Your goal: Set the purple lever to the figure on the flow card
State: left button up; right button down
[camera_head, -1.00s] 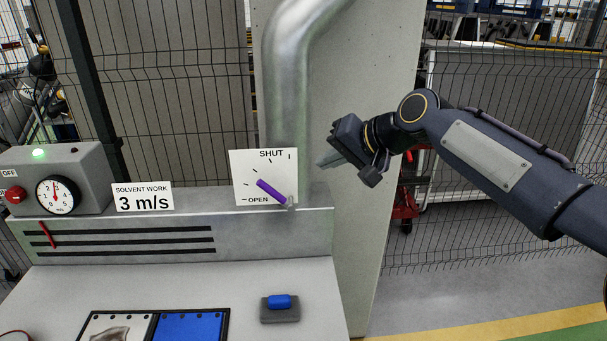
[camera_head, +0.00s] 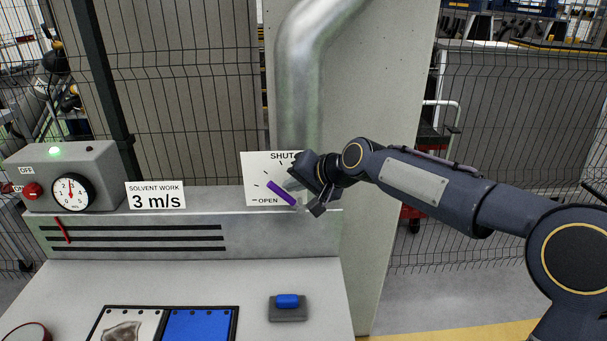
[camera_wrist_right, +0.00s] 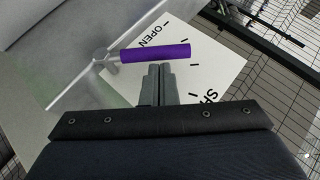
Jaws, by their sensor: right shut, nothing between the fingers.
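The purple lever (camera_head: 281,193) stands in front of a white plate (camera_head: 258,170) marked SHUT at the top and OPEN at the bottom, with tick marks between. The lever slants up and left from its pivot, between the two words. In the right wrist view the lever (camera_wrist_right: 155,53) lies just beyond the fingertips. My right gripper (camera_head: 290,185) is shut and empty, close beside the lever on its SHUT side; contact cannot be told. The flow card (camera_head: 155,196) reads SOLVENT WORK 3 m/s. A round dial gauge (camera_head: 72,192) has a red needle pointing about straight up. My left gripper is out of view.
A metal duct (camera_head: 298,90) rises behind the plate. A blue block on a grey base (camera_head: 288,312) and a framed tray (camera_head: 238,318) sit on the bench.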

dwell(0.3)
jog(key=shift+s+a+f, duration=0.15)
jog(key=shift+a+f, duration=0.35)
jog(key=shift+a, duration=0.15)
jog(key=shift+r, duration=0.15)
